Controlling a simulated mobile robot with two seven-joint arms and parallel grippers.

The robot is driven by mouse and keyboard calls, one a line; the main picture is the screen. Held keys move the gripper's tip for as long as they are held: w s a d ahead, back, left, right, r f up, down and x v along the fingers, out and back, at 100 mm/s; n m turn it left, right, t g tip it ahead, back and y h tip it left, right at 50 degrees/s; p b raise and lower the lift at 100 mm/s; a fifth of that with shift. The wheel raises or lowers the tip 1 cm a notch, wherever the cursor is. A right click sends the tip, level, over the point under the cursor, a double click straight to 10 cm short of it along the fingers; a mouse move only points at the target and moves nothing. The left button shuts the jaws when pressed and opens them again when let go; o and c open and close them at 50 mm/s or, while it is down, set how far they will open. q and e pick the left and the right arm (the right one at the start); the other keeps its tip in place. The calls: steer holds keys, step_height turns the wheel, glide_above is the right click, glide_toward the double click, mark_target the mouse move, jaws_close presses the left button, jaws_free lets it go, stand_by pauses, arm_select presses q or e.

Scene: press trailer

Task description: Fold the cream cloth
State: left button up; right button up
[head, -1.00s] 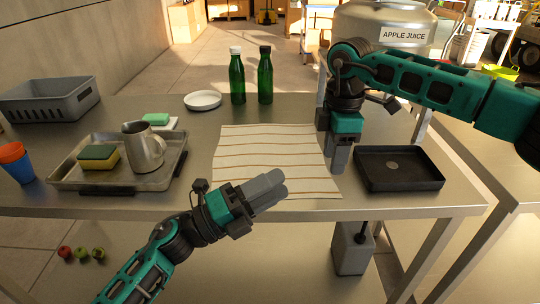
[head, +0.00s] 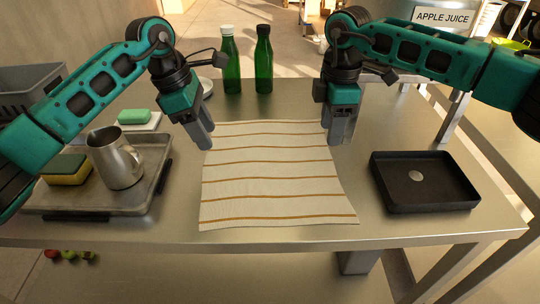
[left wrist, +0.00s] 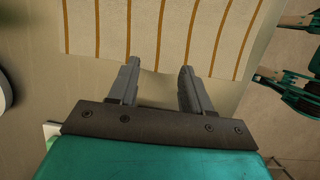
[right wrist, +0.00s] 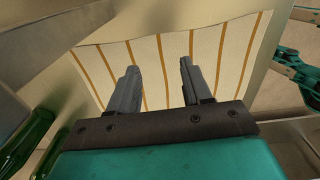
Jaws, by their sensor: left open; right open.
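The cream cloth (head: 272,180) with brown stripes lies flat and spread out on the metal table. It also shows in the left wrist view (left wrist: 170,35) and the right wrist view (right wrist: 205,62). My left gripper (head: 207,142) is open and empty at the cloth's far left corner, its fingers pointing down. In the left wrist view its fingers (left wrist: 157,82) are apart, tips at the cloth's edge. My right gripper (head: 336,138) is open at the far right corner. In the right wrist view its fingers (right wrist: 160,75) are apart over the cloth's edge. Contact with the cloth cannot be told.
A metal tray (head: 142,193) with a steel jug (head: 117,160) and a sponge (head: 64,170) stands left of the cloth. A black tray (head: 440,200) lies to the right. Two green bottles (head: 232,68) (head: 264,62) stand behind. The table in front of the black tray is clear.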

mark_target(216, 166)
arm_select(q)
step_height(216, 166, down, 7)
steer(key=shift+s+r, duration=0.1)
arm_select(e)
step_height(216, 166, down, 7)
steer(key=shift+s+r, duration=0.1)
steer(key=shift+s, duration=0.05)
steer(key=shift+f, duration=0.2)
arm_select(q)
jaws_close()
arm_select(e)
jaws_close()
stand_by(0.8)
steer(key=shift+r, duration=0.1)
